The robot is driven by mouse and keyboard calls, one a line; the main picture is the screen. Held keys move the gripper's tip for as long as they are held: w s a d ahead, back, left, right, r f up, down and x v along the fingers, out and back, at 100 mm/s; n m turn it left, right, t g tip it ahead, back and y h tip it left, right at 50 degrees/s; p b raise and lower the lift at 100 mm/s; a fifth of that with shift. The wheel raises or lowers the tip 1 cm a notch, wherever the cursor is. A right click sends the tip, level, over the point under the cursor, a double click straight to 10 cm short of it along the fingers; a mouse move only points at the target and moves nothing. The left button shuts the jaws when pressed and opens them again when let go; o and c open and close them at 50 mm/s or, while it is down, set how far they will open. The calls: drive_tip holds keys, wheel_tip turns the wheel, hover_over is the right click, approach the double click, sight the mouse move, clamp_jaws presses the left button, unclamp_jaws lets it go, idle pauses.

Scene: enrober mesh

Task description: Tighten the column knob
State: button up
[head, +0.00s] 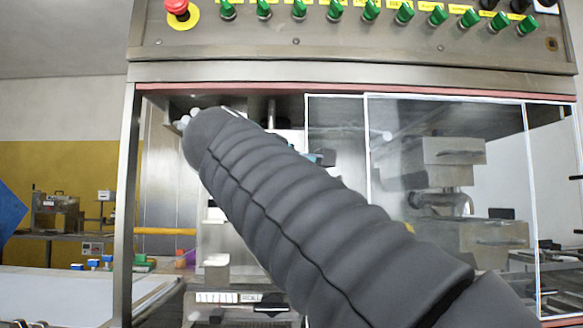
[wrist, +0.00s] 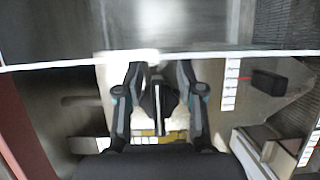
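In the wrist view my gripper (wrist: 159,72) has its two fingers spread apart. A dark, ridged knob-like part (wrist: 158,106) shows between them, with narrow gaps on each side; it may be the column knob. I cannot tell whether it lies level with the fingertips or beyond them, and no contact shows. In the head view my thick grey arm reaches up and left into the machine's opening and hides the gripper and the knob.
A pale horizontal edge (wrist: 240,57) crosses just past the fingertips in the wrist view. Clear panels (head: 440,140) cover the machine's right side. A metal post (head: 127,200) bounds the opening at left. The control panel (head: 350,45), with a red button (head: 177,6), hangs above.

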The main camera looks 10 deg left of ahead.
drive_tip(key=shift+r, duration=0.1)
drive_tip(key=shift+s, duration=0.2)
drive_tip(key=s+a, duration=0.2)
drive_tip(key=s, duration=0.9)
drive_tip(key=shift+s, duration=0.25)
